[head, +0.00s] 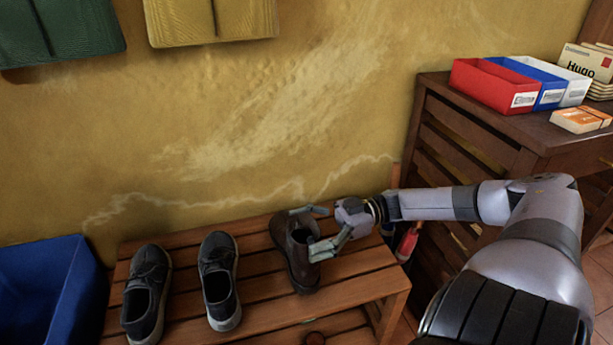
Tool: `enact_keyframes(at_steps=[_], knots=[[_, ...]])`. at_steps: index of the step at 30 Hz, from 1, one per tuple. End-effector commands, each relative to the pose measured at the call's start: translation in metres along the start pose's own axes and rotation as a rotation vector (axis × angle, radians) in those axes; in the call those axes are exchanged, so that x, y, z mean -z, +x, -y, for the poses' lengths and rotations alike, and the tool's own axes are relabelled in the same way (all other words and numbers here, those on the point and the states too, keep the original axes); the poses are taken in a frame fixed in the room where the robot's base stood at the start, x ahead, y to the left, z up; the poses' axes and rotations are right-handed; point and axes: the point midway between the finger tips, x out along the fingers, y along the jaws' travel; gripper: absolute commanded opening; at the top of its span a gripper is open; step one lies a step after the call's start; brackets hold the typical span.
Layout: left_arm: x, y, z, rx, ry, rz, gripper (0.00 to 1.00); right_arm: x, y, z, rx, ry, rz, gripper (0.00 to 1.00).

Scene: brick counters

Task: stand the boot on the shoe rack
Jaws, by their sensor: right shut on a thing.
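A dark brown boot (296,262) stands upright on the slatted wooden shoe rack (358,286), right of a pair of shoes. Its sole appears to rest on the top slats, toe toward the front. My right gripper (316,232) reaches in from the right and is shut on the boot's upper shaft, with one finger behind and one in front. The fingers hide part of the boot's opening. My left gripper is not in view.
Two dark grey shoes, one farther left (146,296) and one nearer the boot (219,280), stand on the rack. A blue bin (50,290) is at left. A wooden cabinet (470,125) with red (494,84), blue and white trays stands at right. The wall is close behind.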

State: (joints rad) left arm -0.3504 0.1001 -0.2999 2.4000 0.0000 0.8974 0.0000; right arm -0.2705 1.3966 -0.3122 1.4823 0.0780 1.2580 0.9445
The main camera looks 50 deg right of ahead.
Motion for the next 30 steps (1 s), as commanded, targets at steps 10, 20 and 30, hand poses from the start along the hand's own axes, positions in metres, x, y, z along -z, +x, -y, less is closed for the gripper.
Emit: enact_keyframes(at_steps=[10,20,30], knots=[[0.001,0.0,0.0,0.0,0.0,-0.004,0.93,0.001,0.0,0.0,0.001,-0.003,-0.002,0.25],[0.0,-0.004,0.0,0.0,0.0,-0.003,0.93,-0.004,0.0,0.0,0.001,-0.002,-0.002,0.25],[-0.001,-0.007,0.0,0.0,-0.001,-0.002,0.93,-0.008,0.0,0.0,0.001,-0.003,-0.002,0.89]])
